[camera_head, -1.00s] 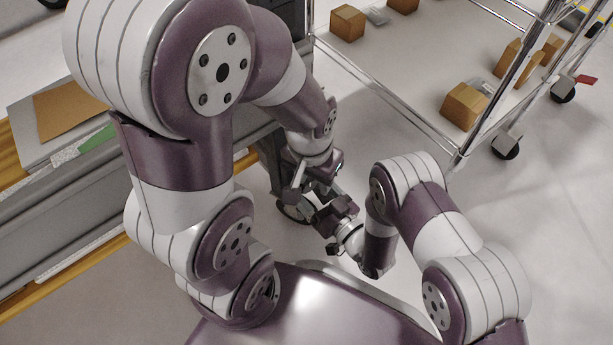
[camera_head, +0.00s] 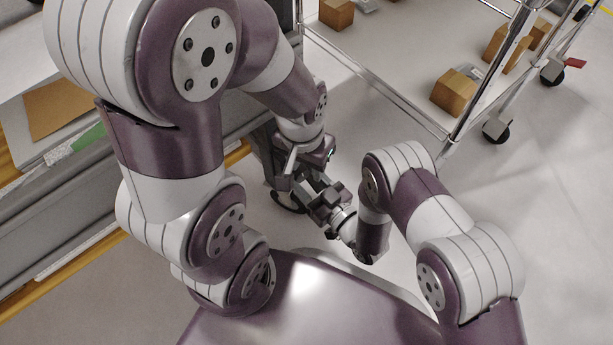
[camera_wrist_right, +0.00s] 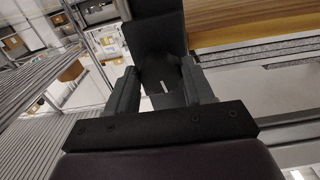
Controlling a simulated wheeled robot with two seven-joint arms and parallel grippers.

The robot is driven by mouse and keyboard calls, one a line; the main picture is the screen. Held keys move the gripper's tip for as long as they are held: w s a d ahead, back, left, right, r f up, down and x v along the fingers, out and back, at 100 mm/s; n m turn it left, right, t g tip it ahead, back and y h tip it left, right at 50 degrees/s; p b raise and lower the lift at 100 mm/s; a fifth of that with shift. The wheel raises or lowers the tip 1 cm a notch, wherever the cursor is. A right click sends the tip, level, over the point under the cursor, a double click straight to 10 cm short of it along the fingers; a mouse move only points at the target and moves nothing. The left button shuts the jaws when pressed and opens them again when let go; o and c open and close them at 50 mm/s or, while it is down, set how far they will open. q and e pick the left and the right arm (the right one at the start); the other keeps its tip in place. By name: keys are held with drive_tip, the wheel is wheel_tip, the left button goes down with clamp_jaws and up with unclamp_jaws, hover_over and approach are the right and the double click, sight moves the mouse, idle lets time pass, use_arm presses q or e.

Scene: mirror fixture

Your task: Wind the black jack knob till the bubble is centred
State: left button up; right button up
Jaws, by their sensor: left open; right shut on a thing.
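The black jack knob (camera_wrist_right: 165,72) is a dark round shape with a short white mark, seen in the right wrist view between my right gripper's two fingers (camera_wrist_right: 160,88). They are shut on it, one on each side. In the head view my right gripper (camera_head: 322,198) is low beside the grey bench, and the knob cannot be made out there. My left gripper (camera_head: 291,163) is open, just above and left of the right one, partly hidden by its own wrist. The bubble does not show in either view.
The grey bench (camera_head: 60,235) with a wood edge runs along the left. A chrome wire cart (camera_head: 400,115) with cardboard boxes (camera_head: 454,92) stands at the upper right on casters. Open floor (camera_head: 560,200) lies to the right. My two grippers are very close together.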

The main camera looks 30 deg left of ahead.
drive_tip(key=n+p, duration=0.3)
drive_tip(key=n, duration=0.3)
drive_tip(key=shift+r, duration=0.15)
drive_tip(key=n+p, duration=0.1)
drive_tip(key=n, duration=0.2)
drive_tip(key=shift+n, duration=0.4)
drive_tip(key=shift+w+n+p, duration=0.1)
drive_tip(key=shift+n+p, duration=0.5)
drive_tip(key=shift+n, duration=0.9)
drive_tip(key=o, duration=1)
drive_tip(key=shift+o, duration=0.2)
drive_tip(key=p+v, duration=0.5)
drive_tip(key=v, duration=0.7)
drive_tip(key=shift+d, duration=0.35)
